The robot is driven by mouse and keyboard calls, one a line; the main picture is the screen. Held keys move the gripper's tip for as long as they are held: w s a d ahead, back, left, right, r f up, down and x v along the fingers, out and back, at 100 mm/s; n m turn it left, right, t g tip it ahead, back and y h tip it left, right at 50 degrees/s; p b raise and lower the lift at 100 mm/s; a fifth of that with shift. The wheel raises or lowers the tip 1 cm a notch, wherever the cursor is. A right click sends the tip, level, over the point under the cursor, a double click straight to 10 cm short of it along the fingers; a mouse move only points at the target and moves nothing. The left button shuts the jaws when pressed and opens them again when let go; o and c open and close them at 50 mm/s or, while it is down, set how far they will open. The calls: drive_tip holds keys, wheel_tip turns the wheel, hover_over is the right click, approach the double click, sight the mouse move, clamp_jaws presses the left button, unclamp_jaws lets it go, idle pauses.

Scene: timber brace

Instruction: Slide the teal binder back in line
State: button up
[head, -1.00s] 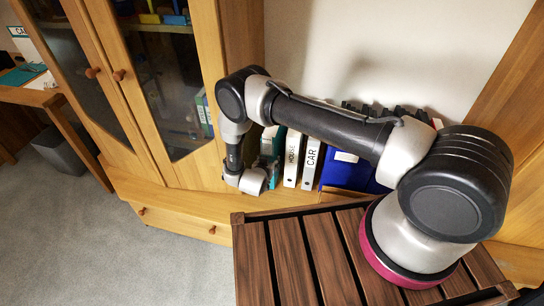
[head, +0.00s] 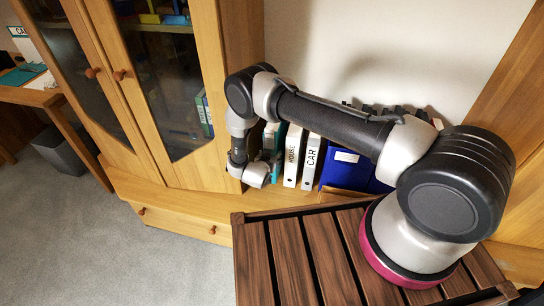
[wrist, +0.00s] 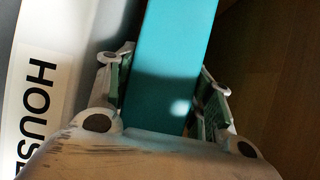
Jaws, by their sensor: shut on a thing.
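The teal binder (wrist: 172,65) stands between the fingers of my gripper (wrist: 165,88) in the wrist view, with a finger on each side of its spine. My gripper is shut on it. In the head view, only a narrow strip of the teal binder (head: 277,168) shows at the left end of the row, beside my gripper (head: 270,172). My arm hides part of it. The white HOUSE binder (head: 292,156) stands just to its right, and its label also shows at the left of the wrist view (wrist: 38,105).
A white CAR binder (head: 311,160) and blue binders (head: 343,168) continue the row to the right. The wooden cabinet (head: 205,165) with glass doors stands close on the left. A slatted wooden surface (head: 290,262) lies in front.

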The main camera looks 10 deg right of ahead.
drive_tip(key=o, duration=1.2)
drive_tip(key=shift+s, duration=0.1)
drive_tip(key=v, duration=0.7)
drive_tip(key=shift+s+a+r, duration=0.2)
drive_tip(key=shift+s+r, duration=0.05)
drive_tip(key=shift+s, duration=0.05)
